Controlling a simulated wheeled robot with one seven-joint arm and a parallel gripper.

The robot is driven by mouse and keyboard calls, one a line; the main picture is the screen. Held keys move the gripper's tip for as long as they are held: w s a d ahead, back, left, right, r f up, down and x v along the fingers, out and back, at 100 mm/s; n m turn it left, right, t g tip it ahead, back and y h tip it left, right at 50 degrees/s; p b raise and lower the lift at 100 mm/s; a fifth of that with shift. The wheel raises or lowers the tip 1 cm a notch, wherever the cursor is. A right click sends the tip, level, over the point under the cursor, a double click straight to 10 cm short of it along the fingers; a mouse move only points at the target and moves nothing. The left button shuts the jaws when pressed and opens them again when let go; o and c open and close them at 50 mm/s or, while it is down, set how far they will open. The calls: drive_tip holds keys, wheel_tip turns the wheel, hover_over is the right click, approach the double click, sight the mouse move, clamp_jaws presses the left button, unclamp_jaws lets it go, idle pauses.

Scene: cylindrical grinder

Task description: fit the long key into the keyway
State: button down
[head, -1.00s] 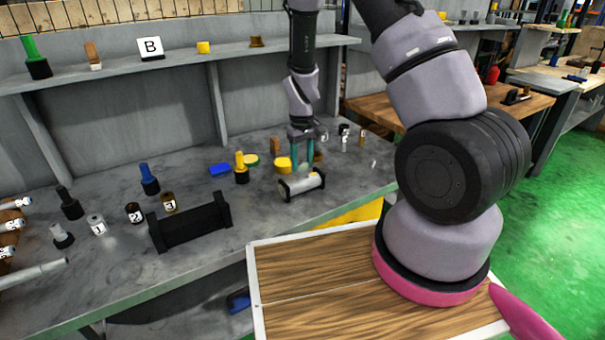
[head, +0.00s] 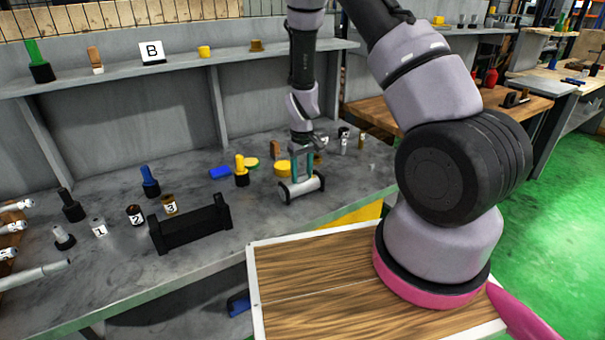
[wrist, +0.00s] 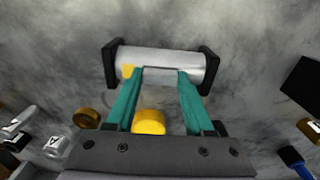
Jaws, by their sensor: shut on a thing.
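A silver shaft (head: 312,185) lies in black end supports on the grey bench. The shaft also shows at the top of the wrist view (wrist: 160,60). My gripper (head: 303,178) points down with its teal fingertips at the top of the shaft; I cannot tell whether they touch it. In the wrist view, my gripper (wrist: 162,73) has its fingers apart, with a thin grey edge between the tips that looks like the long key (wrist: 161,69). The key is nearly indistinguishable from the shaft. The keyway is hidden, and I cannot tell whether the key is inside it.
A yellow round piece (wrist: 148,121) stands close to the fingers. A yellow-topped peg (head: 241,172) and a blue block (head: 220,172) are to the left. An empty black cradle (head: 190,228) sits near the bench's front edge. Small numbered cylinders stand further left.

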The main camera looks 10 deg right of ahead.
drive_tip(key=shift+c, duration=1.4)
unclamp_jaws()
drive_tip(key=shift+s+a+f, duration=0.1)
drive_tip(key=shift+s+f, duration=0.25)
drive_tip(key=shift+f, duration=0.3)
drive_tip(key=shift+w+r, duration=0.2)
drive_tip(key=shift+r, duration=0.2)
wheel_tip(320, 180, up, 12)
wheel_tip(320, 180, up, 11)
drive_tip(key=m+t+y, duration=0.1)
drive_tip(key=m, duration=0.1)
hover_over(302, 176)
drive_tip(key=s+d, duration=0.1)
drive_tip(key=s, duration=0.1)
drive_tip(key=s+d+r+m+t, duration=0.2)
drive_tip(key=s+r+m+t, duration=0.1)
drive_tip(key=s+r, duration=0.7)
drive_tip(key=s+d+r+m+t+y, duration=0.1)
drive_tip(key=s+d+r+m+t, duration=0.1)
drive_tip(key=s+r, duration=0.8)
drive_tip(key=shift+d+r+m+t, duration=0.4)
drive_tip(key=shift+r+t, duration=0.1)
drive_tip(key=shift+r, duration=0.35)
